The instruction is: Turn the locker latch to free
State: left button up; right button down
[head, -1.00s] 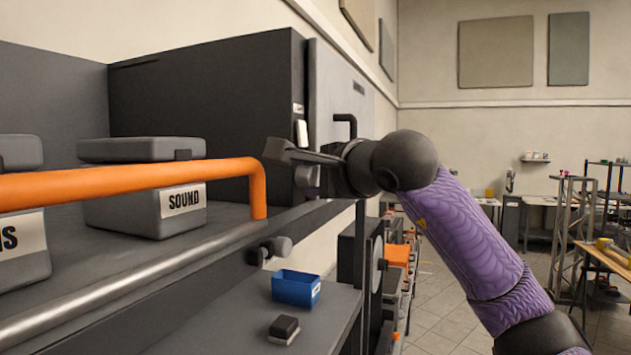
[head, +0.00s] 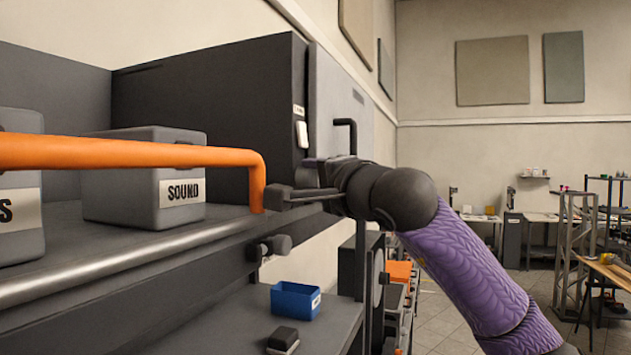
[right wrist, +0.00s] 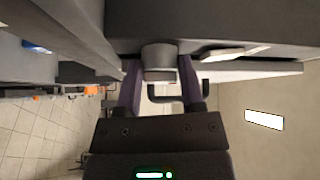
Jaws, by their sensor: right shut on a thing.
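The locker (head: 205,100) is a big dark grey box on the shelf, with a lighter grey door (head: 333,90) and a black bar handle (head: 345,128). In the right wrist view, a grey round knob (right wrist: 159,58), which looks like the latch, sticks out from a dark panel. My right gripper (head: 290,192) is at the locker's lower front corner. In the right wrist view its two purple fingers (right wrist: 159,80) are shut on the knob from both sides. My left gripper is not in view.
An orange rail (head: 130,152) runs along the shelf front, close to my right fingers. A grey box marked SOUND (head: 150,185) stands behind it. A blue bin (head: 295,300) and a small dark block (head: 283,339) are on the lower shelf.

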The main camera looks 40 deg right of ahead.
jog(key=shift+c, duration=1.2)
grip_release()
jog(key=shift+s, duration=0.1)
jog(key=s+a+b, duration=0.1)
jog(key=s+b, duration=0.2)
jog(key=s, duration=0.6)
jog(key=shift+s+a+f, duration=0.3)
jog(key=shift+a+f, duration=0.05)
jog(key=shift+f, duration=0.05)
